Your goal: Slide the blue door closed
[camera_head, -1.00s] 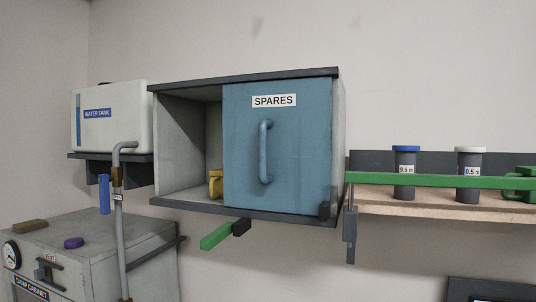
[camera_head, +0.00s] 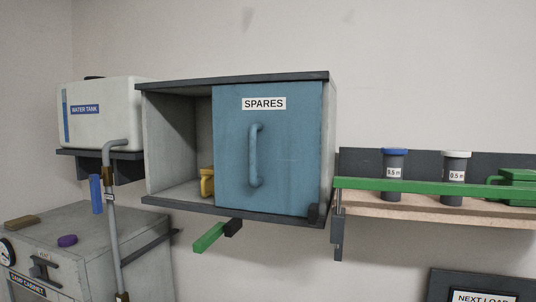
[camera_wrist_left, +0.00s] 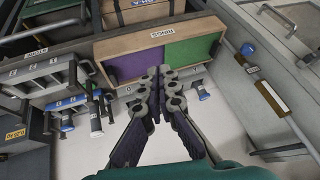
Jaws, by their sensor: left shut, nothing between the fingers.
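The blue door (camera_head: 285,160), labelled SPARES, covers the right part of a grey wall cabinet (camera_head: 235,77). The left part of the cabinet is open, with a yellow object (camera_head: 207,182) inside, partly hidden by the door's edge. A blue vertical handle (camera_head: 255,155) is on the door's left half. My left gripper (camera_wrist_left: 156,100) shows only in the left wrist view. Its fingers are together with nothing between them, and it is away from the blue door, which that view does not show. My right gripper is in neither view.
A white water tank (camera_head: 100,112) is on a shelf left of the cabinet, with a grey pipe (camera_head: 112,220) below. A green lever (camera_head: 209,237) sticks out under the cabinet. A shelf with a green rail (camera_head: 430,190) and dark jars (camera_head: 394,176) is at right.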

